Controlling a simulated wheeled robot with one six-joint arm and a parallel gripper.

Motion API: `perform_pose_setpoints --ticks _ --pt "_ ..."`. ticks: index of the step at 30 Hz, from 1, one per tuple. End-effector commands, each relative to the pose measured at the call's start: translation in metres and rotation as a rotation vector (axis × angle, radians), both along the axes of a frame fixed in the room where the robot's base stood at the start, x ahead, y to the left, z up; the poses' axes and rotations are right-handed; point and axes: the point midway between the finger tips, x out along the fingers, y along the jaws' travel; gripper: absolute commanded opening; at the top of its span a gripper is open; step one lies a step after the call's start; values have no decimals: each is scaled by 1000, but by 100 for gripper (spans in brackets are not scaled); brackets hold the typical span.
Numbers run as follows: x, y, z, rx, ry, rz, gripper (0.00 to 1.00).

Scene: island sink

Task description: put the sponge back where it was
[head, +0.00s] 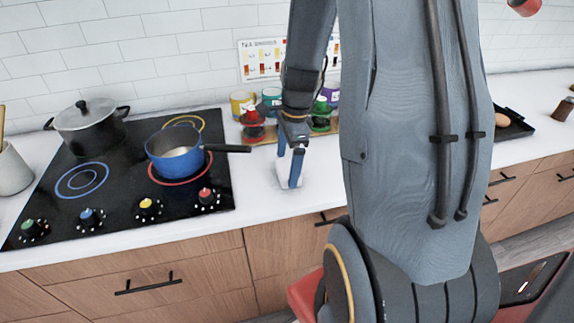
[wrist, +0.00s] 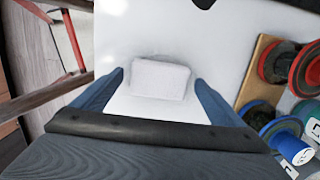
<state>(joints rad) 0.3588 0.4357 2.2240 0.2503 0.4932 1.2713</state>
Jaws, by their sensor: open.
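A white block, which looks like the sponge (wrist: 160,78), lies on the white counter. In the wrist view it sits between and slightly beyond the two blue fingertips, with a gap at each side. My gripper (wrist: 160,84) is open and points down at it. In the head view my gripper (head: 290,168) is low over the counter, right of the stove, and its near finger partly hides the white block (head: 283,180).
The stove (head: 222,190) with a blue pan (head: 174,152) is to the left; the pan's handle points toward my gripper. A wooden board (wrist: 252,72) with several colored spools or jars stands close behind. The counter's front edge is near.

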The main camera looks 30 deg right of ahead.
Motion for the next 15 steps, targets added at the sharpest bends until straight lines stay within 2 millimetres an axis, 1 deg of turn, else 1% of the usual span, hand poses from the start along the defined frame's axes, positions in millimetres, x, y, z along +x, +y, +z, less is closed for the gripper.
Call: perform_pose_setpoints --ticks 12,15 --pt "-1 -9 71 -3 -6 -2 92" --pt "-3 -10 86 -1 -5 -2 92"
